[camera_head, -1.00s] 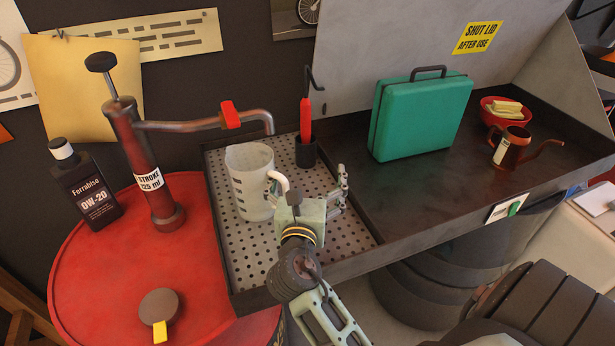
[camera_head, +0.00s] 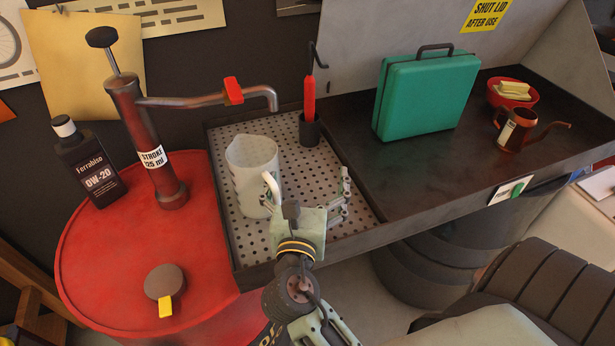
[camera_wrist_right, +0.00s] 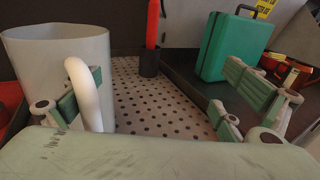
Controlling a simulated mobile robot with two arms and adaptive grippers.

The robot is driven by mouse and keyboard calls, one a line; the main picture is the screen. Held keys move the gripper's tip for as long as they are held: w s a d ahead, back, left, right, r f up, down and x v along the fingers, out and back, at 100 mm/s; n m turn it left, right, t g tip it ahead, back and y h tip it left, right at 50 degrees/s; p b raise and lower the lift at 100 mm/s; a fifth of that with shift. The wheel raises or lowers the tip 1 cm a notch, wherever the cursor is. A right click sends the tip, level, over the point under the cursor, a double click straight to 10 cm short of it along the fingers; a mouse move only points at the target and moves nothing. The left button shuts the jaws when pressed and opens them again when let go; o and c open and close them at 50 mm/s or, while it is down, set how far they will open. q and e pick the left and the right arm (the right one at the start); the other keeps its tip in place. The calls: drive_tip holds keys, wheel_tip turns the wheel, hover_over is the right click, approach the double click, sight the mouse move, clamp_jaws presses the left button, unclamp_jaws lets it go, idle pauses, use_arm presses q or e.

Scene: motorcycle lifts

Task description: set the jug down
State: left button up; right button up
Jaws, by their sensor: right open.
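The white translucent jug (camera_head: 252,172) stands upright on the perforated tray (camera_head: 293,165), left of my right gripper. My right gripper (camera_head: 310,195) is open, with its fingers spread wide. In the right wrist view, the jug (camera_wrist_right: 62,70) fills the left side and its white handle (camera_wrist_right: 84,95) faces the gripper. One finger is at the handle, partly behind it; I cannot tell if it touches. The other finger (camera_wrist_right: 250,88) is well off to the right, with empty space between. My left gripper is not in view.
A red-handled tool (camera_head: 309,98) stands in a black cup (camera_head: 309,128) behind the jug. The pump spout (camera_head: 262,92) hangs above the tray's back. A green case (camera_head: 425,95), a red bowl (camera_head: 512,98) and a copper oil can (camera_head: 515,130) are at right. The red drum (camera_head: 120,255) is at left.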

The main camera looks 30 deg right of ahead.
clamp_jaws()
idle(0.8)
idle(0.7)
